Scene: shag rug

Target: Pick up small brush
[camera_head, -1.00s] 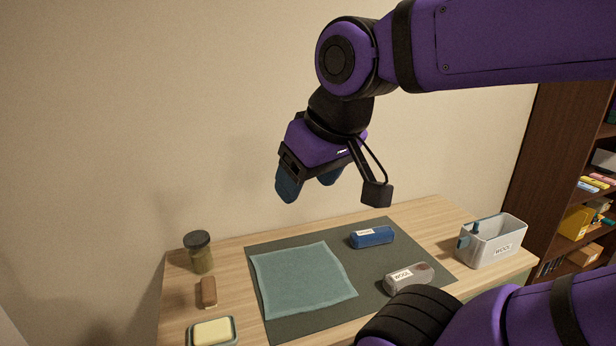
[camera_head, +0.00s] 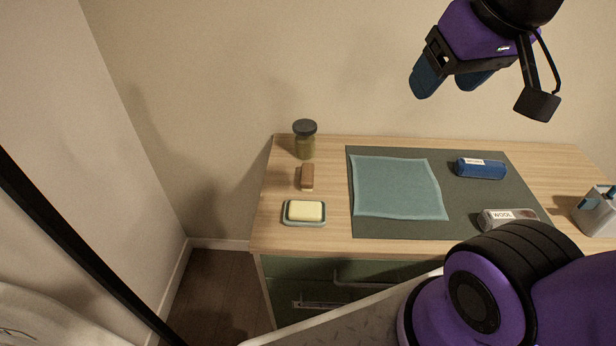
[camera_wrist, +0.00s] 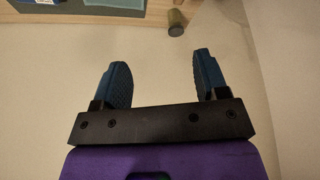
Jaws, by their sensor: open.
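The small brush (camera_head: 307,177) is a brown block lying on the left part of the wooden tabletop in the head view, between a dark-lidded jar and a soap dish. Its bristles are hard to make out. My gripper (camera_head: 449,84) is raised above the back of the desk, to the right of the brush and well apart from it. In the wrist view my gripper (camera_wrist: 162,80) shows two blue fingers spread apart with nothing between them. The brush cannot be made out in the wrist view.
The jar (camera_head: 305,140) stands behind the brush; the soap dish (camera_head: 304,222) with yellow soap (camera_head: 305,211) is in front. A grey mat (camera_head: 400,229) holds a teal cloth (camera_head: 398,187), a blue roll (camera_head: 481,169) and a grey WOOL roll (camera_head: 508,219). A grey bin (camera_head: 597,214) stands far right.

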